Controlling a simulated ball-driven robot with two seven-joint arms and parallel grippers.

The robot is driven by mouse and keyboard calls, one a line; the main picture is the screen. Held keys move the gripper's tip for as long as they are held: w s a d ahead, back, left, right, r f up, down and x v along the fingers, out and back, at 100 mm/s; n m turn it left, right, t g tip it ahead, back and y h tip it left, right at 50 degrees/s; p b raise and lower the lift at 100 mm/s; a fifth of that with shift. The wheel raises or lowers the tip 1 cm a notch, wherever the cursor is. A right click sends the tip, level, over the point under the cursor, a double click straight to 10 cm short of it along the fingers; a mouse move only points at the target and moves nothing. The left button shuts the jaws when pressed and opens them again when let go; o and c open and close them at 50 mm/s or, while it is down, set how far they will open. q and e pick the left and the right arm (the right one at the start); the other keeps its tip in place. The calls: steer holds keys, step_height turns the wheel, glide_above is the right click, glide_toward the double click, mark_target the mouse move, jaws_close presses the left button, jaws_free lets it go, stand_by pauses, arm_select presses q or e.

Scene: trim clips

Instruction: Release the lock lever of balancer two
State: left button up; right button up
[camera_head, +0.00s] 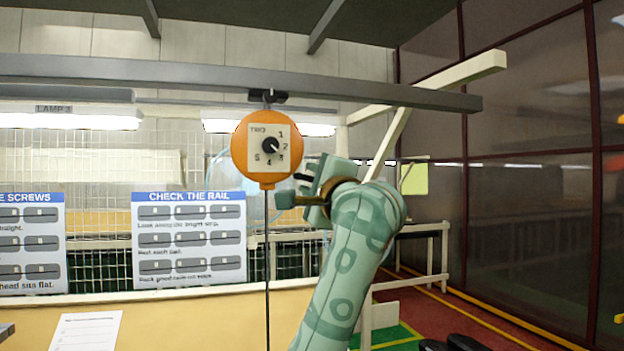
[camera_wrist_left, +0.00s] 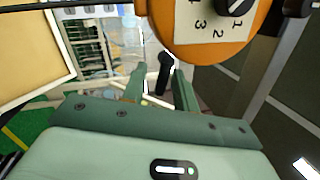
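Balancer two is a round orange housing (camera_head: 240,153) marked TWO, hung under a grey rail in the head view. Its cream plate carries a black dial knob, its mark toward the 2–3 side, and a cable hangs below. A short black lever (camera_wrist_left: 165,68) lies between my left gripper's fingers there. My left gripper (camera_head: 298,180) is open, just right of the housing's lower side; its fingertips (camera_wrist_left: 160,78) straddle the lever. I cannot tell whether they touch it. My right gripper is not seen.
The grey rail (camera_head: 390,96) runs across above the balancer. A yellowish worktop (camera_head: 190,320) with a white sheet (camera_head: 87,331) lies below left. Instruction boards (camera_head: 189,238) hang on the mesh behind. Dark panels (camera_head: 530,200) stand right. Open air surrounds the cable.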

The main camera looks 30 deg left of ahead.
arm_select(q)
steer(key=shift+d, duration=0.1)
jaws_close()
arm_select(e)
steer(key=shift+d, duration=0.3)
